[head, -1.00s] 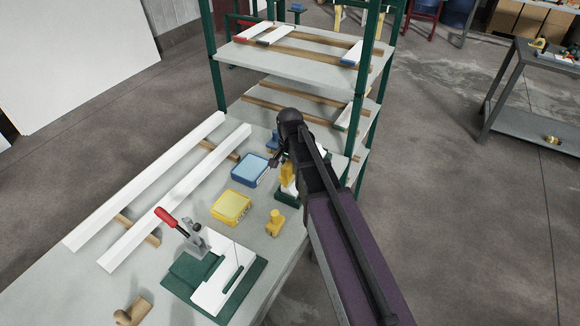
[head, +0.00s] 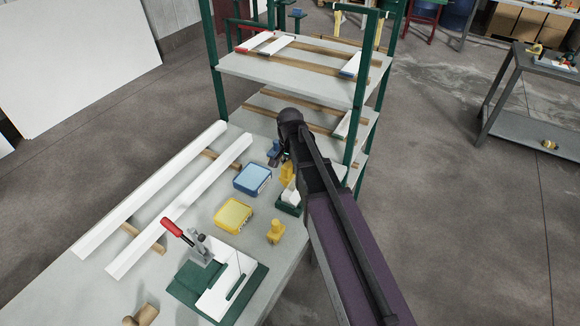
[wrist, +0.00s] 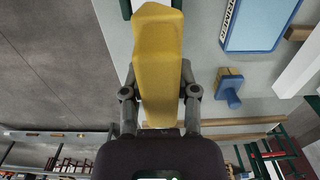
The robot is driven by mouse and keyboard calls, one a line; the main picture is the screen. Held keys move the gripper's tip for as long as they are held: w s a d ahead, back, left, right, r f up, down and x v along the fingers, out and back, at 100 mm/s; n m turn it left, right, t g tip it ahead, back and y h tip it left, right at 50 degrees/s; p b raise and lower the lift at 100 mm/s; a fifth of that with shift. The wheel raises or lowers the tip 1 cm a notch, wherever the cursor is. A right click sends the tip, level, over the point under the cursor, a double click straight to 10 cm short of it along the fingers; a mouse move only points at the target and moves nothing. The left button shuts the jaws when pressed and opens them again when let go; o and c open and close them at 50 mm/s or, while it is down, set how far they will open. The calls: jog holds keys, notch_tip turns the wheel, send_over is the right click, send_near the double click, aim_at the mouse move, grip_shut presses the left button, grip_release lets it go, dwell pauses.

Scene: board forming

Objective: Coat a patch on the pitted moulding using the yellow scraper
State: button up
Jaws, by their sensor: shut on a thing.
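My gripper (wrist: 160,93) is shut on the yellow scraper (wrist: 158,45), which stands out between the two fingers in the wrist view. In the head view a bit of the scraper (head: 287,172) shows below my gripper (head: 283,157), which is over the back right of the table; my arm hides part of it. Two long white mouldings, a left one (head: 150,190) and a right one (head: 180,205), lie on wooden battens at the table's left. Pits are too small to make out. A yellow tub (head: 232,215) and a blue tub (head: 252,178) lie between them and my arm.
A green stand (head: 288,208) with a white block is beside my arm. A yellow tool (head: 275,232) stands near the right edge. A green jig (head: 190,282) with a red-handled clamp is at the front. A blue tool (wrist: 229,85) stands behind the tubs. A shelf rack (head: 290,75) rises behind.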

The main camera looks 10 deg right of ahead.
aim_at(290, 161)
jog(key=shift+r, duration=0.1)
jog(key=shift+r+p, duration=1.45)
jog(key=shift+p, duration=0.1)
